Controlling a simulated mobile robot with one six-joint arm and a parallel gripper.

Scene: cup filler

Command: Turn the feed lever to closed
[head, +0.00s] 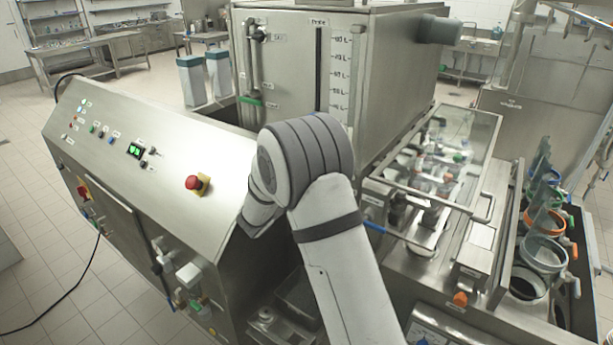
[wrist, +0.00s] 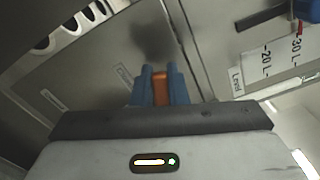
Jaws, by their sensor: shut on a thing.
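In the wrist view, my gripper (wrist: 159,84) has its two blue fingers closed on an orange piece, which looks like the grip of the feed lever (wrist: 160,92). Only a narrow strip of the orange shows between the fingers. The lever's pivot and any open or closed marks cannot be made out, so its exact position cannot be told. A grey metal panel lies just beyond the fingertips. In the head view my own arm hides my gripper and the lever.
A steel tank (head: 385,60) with a litre scale stands behind my arm. The control cabinet (head: 150,150) with a red stop button (head: 194,183) is at left. A clear-covered cup line (head: 440,160) is at right. In the wrist view, a level scale (wrist: 270,65) lies right of the fingers.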

